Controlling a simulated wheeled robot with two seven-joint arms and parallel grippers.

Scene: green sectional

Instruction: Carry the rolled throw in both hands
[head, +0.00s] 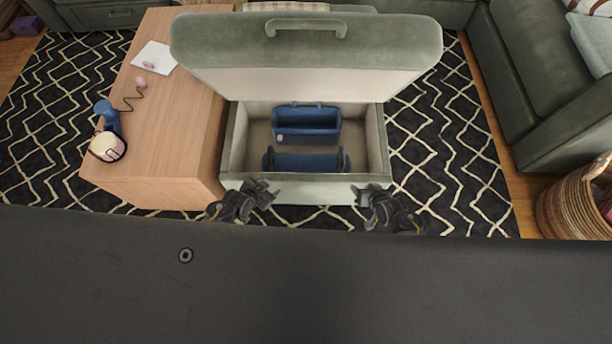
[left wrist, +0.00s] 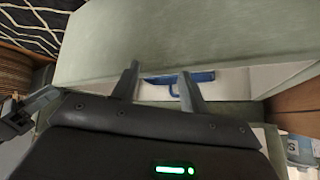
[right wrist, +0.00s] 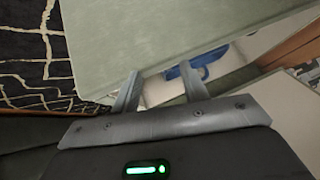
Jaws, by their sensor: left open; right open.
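A blue roll (head: 300,163), which appears to be the rolled throw, lies crosswise inside the open green storage ottoman (head: 290,188), near its front wall. A dark band or loop shows near each of its ends. My left gripper (head: 264,190) is open and empty at the ottoman's front left. My right gripper (head: 368,194) is open and empty at its front right. Both are apart from the roll. Something blue shows beyond the fingers in the left wrist view (left wrist: 180,77) and in the right wrist view (right wrist: 198,64); I cannot tell which blue thing it is.
A blue caddy (head: 307,122) sits behind the roll in the ottoman. The raised lid (head: 306,45) leans over the back. A wicker basket (head: 570,208) and sofa (head: 520,90) are right.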

